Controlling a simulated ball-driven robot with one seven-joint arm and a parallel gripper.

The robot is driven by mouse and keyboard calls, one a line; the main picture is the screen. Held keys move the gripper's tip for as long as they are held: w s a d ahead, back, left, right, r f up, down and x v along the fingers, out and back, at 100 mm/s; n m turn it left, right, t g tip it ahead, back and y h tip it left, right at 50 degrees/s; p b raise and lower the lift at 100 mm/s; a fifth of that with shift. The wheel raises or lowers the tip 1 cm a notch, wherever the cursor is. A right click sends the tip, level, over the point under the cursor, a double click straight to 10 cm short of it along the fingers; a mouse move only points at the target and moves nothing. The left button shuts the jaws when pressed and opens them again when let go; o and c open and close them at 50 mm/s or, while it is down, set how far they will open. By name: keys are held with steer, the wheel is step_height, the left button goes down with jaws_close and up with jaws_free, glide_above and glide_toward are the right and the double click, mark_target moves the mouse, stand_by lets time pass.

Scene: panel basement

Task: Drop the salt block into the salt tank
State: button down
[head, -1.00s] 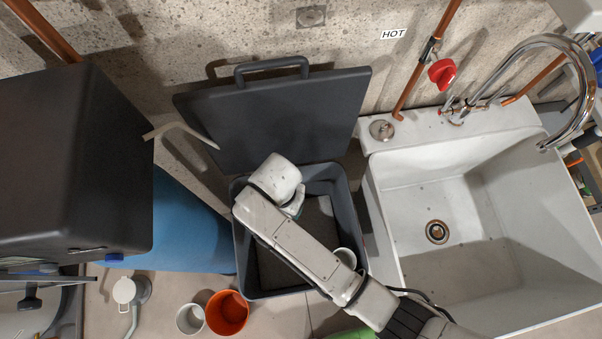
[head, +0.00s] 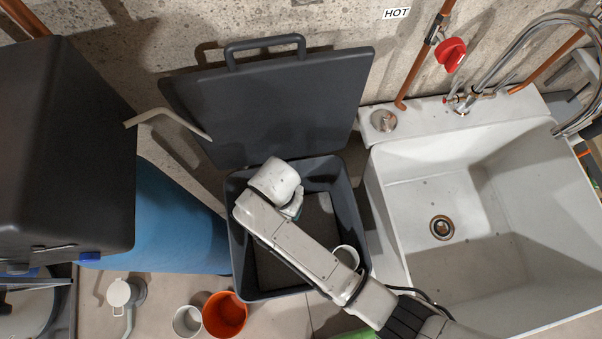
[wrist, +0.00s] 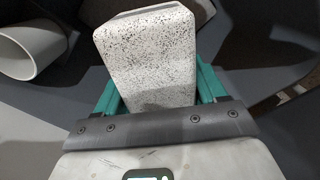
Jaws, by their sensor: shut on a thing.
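The salt block (wrist: 148,55) is white with dark specks and shows in the wrist view between the two teal fingers of my gripper (wrist: 155,90), which is shut on it. The salt tank (head: 240,270) is a dark grey open bin in the middle of the head view. Its lid (head: 275,105) is swung up and back towards the wall. My gripper (head: 296,208) is over the tank's opening in the head view, mostly hidden behind my own wrist. The block cannot be made out in that view. The tank's bottom shows a grey, grainy surface.
A white tube (head: 347,257) stands inside the tank's right side; it also shows in the wrist view (wrist: 32,48). A white sink (head: 425,265) is at the right, a blue cylinder (head: 165,220) at the left. An orange cup (head: 225,316) and a white cup (head: 187,321) stand in front.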

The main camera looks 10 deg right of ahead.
steer(key=shift+c, duration=2.2)
jaws_free()
steer(key=shift+r, duration=0.1)
steer(key=o, duration=0.4)
steer(key=shift+o, duration=0.2)
step_height(320, 180, up, 11)
steer(key=shift+f, duration=0.15)
